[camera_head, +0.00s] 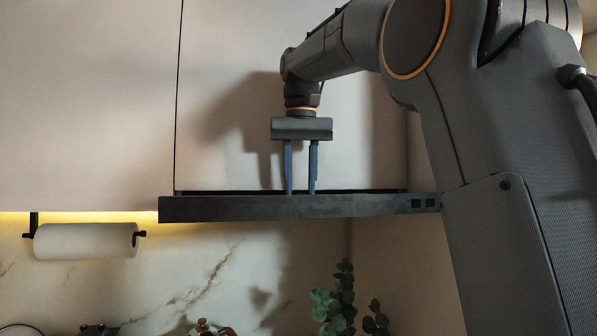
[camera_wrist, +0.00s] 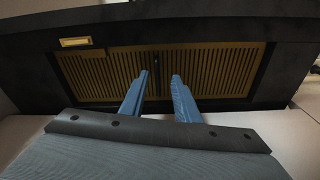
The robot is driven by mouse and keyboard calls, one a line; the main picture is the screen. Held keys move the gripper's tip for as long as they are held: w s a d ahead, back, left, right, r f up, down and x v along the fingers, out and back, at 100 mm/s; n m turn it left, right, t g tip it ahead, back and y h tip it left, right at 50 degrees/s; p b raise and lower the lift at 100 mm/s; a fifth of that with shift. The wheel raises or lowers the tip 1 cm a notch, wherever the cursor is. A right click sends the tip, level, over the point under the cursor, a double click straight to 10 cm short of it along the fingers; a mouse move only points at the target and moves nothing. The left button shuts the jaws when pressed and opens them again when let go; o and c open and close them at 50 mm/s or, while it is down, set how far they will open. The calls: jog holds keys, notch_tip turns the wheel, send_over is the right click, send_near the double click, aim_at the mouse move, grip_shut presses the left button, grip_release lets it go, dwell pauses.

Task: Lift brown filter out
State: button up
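The brown filter (camera_wrist: 100,75) is a slatted, golden-brown panel set in the dark frame of the range hood. A similar slatted section (camera_wrist: 225,72) lies right of a dark divider in the wrist view. My gripper (camera_wrist: 154,82) points toward these slats, with its two blue fingers apart and nothing visible between them. The fingertips overlap the slats near the divider; contact cannot be told. In the head view my gripper (camera_head: 300,192) points down, its fingertips ending at the top edge of the hood. The filter is hidden in the head view.
The dark hood (camera_head: 250,208) juts below pale cabinet doors (camera_head: 225,90). A paper towel roll (camera_head: 85,241) hangs at the left. A green plant (camera_head: 340,300) stands below the hood. A small bright yellow rectangle (camera_wrist: 76,41) is on the hood frame.

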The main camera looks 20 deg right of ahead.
jog(key=shift+f, duration=0.15)
jog(key=shift+c, duration=0.4)
grip_shut()
jog(key=shift+r, duration=2.5)
